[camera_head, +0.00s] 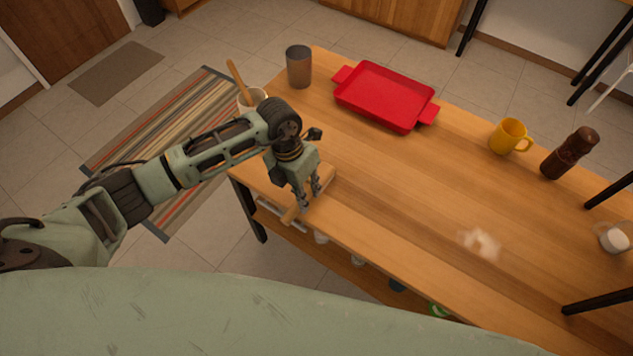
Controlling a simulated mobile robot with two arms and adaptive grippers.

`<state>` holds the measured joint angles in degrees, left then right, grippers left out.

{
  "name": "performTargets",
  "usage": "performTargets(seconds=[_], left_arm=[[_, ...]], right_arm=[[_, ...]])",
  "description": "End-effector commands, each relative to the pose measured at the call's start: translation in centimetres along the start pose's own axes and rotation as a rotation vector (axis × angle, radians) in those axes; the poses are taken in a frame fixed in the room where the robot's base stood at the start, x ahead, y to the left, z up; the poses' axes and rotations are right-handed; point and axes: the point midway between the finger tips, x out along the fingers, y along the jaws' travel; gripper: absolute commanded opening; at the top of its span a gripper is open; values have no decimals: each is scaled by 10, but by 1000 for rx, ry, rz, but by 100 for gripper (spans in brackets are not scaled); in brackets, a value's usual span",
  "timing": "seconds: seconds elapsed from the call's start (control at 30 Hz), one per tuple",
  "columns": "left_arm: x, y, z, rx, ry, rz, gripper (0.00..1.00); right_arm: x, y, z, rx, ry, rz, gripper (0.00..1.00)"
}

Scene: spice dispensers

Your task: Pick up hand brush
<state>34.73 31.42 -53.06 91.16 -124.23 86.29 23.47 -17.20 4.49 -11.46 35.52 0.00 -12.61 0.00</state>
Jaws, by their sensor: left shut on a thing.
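The hand brush (290,215) is a light wooden piece at the near left edge of the wooden table. My left gripper (307,203) points down over it and is shut on it. The gripper and wrist hide part of the brush. I cannot tell whether the brush still touches the tabletop. My right gripper is not in view.
On the table (400,210) are a grey cup (299,67), a red tray (385,97), a yellow mug (510,136), a dark brown mill (569,153) and a glass jar (613,238). A white pot (252,101) with a wooden utensil stands behind my left arm.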

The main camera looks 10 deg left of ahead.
Motion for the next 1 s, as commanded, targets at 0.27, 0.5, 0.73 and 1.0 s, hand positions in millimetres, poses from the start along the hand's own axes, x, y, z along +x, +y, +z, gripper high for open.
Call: performTargets(seconds=[0.27, 0.5, 0.73, 1.0], left_arm=[[0, 0, 0, 0, -1, 0, 0], [-8, -1, 1, 0, -2, 0, 0], [-41, -11, 1, 5, -6, 0, 0], [-63, -80, -10, 8, -5, -2, 0]], right_arm=[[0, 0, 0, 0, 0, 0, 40], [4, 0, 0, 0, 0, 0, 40], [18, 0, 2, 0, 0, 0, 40], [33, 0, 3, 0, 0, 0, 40]])
